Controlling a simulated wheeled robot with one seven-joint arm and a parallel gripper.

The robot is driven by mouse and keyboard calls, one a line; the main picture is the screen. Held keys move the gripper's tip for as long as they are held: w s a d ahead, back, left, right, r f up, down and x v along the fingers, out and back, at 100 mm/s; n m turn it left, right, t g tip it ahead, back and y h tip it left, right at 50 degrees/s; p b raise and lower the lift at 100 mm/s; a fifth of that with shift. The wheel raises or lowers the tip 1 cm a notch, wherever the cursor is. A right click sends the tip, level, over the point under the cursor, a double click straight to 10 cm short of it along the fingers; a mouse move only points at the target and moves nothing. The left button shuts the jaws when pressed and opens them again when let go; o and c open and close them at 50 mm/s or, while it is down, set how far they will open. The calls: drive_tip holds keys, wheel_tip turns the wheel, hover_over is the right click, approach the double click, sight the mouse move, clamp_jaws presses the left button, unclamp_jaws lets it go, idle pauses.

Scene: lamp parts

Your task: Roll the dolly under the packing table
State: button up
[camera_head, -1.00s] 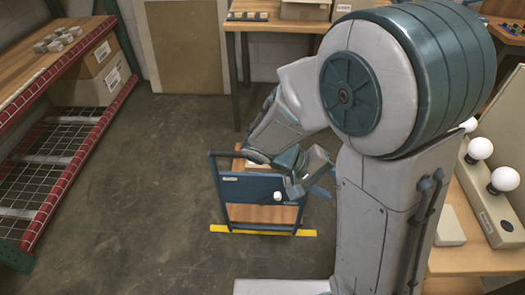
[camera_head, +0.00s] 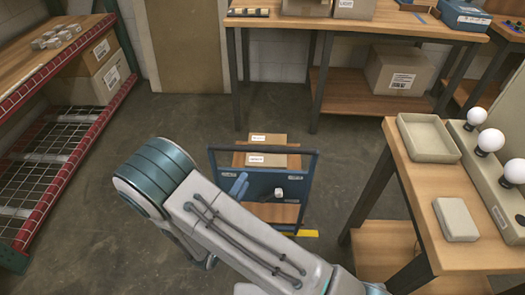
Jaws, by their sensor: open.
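The dolly (camera_head: 300,173) stands on the floor at centre, its blue upright frame and panel facing me. It carries small cardboard boxes (camera_head: 268,160) on a wooden deck. A small white piece (camera_head: 278,192) shows on its panel. The packing table (camera_head: 262,22) appears to be the wooden one at the back; the dolly stands in front of its open left bay, not under it. My arm crosses the lower left and hides part of the dolly. Light-blue fingers of my gripper (camera_head: 238,184) show past the arm, in front of the panel's left side; contact is unclear.
A yellow floor strip (camera_head: 306,233) lies by the dolly's near end. A lower shelf with a carton (camera_head: 400,78) fills the back table's right part. A bench (camera_head: 412,178) with bulbs and a tray stands right. A red-edged rack (camera_head: 75,160) stands left. Floor between dolly and back table is clear.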

sight(262, 150)
drive_tip(key=p+x, duration=0.1)
drive_tip(key=x, duration=1.2)
drive_tip(key=shift+w+d+r, duration=0.1)
drive_tip(key=shift+w+d, duration=0.05)
drive_tip(key=shift+w, duration=0.05)
clamp_jaws()
